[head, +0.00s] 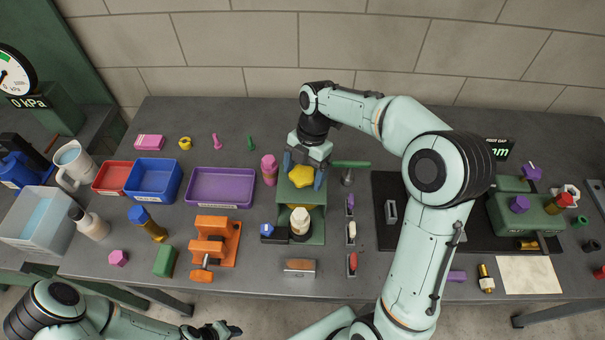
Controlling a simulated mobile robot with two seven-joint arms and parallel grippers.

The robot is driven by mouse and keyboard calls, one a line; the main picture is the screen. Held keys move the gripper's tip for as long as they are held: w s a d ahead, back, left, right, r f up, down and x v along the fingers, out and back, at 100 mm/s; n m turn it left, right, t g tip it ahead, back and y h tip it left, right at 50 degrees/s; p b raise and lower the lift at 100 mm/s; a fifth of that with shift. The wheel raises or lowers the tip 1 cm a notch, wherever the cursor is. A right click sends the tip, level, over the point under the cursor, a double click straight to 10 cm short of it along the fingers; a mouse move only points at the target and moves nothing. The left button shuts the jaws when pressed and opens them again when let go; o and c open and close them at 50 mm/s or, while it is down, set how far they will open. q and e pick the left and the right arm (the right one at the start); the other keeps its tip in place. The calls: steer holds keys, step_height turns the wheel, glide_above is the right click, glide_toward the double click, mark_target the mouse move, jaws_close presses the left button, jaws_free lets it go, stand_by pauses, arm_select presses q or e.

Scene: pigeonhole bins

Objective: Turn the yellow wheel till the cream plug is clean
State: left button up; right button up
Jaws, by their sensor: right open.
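The yellow wheel (305,179) sits on top of a green machine (317,226) near the middle of the bench. My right gripper (304,170) is right over the wheel, with its blue fingers apart on either side of it. I cannot tell whether the fingers touch the wheel. The cream plug (300,217) stands upright on a dark round base at the front of the machine. It is too small to tell how clean its surface is. My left gripper (222,330) is low at the bottom edge, away from the bench objects, and its fingers are unclear.
An orange vise (213,246) stands left of the machine. Purple (221,203), blue (153,198) and red (112,177) trays lie farther left. A green block fixture (526,218) is at the far right.

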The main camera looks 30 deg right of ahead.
steer(key=shift+w+r+n, duration=0.15)
steer(key=shift+r+n, duration=0.15)
steer(key=shift+n, duration=0.3)
steer(key=shift+f, duration=0.1)
steer(key=c, duration=1.1)
arm_select(q)
steer(key=shift+w+r, duration=0.3)
steer(key=shift+w, duration=0.1)
arm_select(e)
steer(key=shift+f, duration=0.1)
